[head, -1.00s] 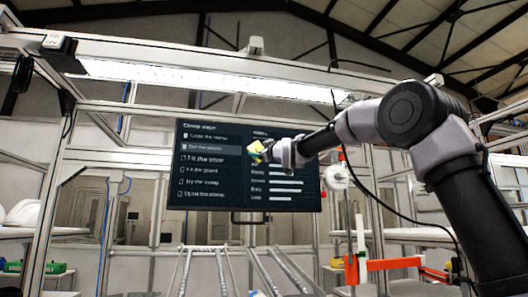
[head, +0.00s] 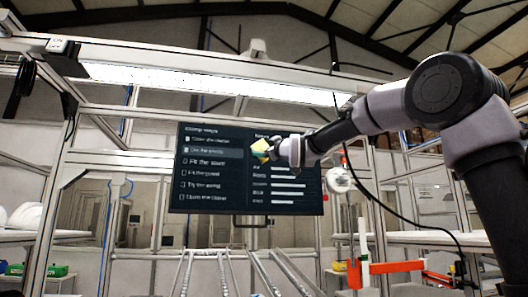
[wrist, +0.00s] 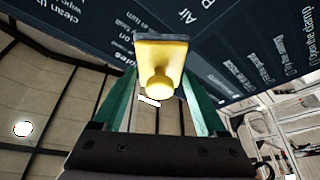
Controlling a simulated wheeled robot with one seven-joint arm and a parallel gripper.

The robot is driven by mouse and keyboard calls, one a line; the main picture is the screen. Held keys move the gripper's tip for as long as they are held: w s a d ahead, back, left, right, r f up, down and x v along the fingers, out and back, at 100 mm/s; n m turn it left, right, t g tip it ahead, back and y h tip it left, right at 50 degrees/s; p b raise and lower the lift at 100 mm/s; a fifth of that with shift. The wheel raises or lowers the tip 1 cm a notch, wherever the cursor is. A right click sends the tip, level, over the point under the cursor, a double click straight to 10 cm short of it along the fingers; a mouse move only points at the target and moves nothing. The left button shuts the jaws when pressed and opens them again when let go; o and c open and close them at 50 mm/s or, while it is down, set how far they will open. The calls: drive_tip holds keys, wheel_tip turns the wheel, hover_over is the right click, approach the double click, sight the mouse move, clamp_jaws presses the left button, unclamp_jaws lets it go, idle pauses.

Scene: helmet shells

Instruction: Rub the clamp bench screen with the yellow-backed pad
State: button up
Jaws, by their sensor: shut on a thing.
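The clamp bench screen (head: 215,180) is a dark panel with white text lines, hung on the bench frame in the middle of the head view. My gripper (head: 272,150) is in front of its upper right part. It is shut on the yellow-backed pad (head: 260,149). In the wrist view the pad (wrist: 162,60) shows its yellow back and round knob between the green fingers of my gripper (wrist: 160,100). The screen (wrist: 240,50) fills the top of that view, just beyond the pad. I cannot tell whether the pad touches the screen.
A bright lamp bar (head: 200,81) runs across the frame above the screen. Metal rails (head: 230,270) lie below it. An orange clamp part (head: 385,267) stands at the lower right, under my arm. White helmet shells (head: 25,215) lie at the far left.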

drive_tip(key=shift+s, duration=0.15)
drive_tip(key=shift+s+d, duration=0.25)
drive_tip(key=shift+s, duration=0.45)
drive_tip(key=shift+s+d, duration=0.2)
drive_tip(key=shift+s, duration=0.45)
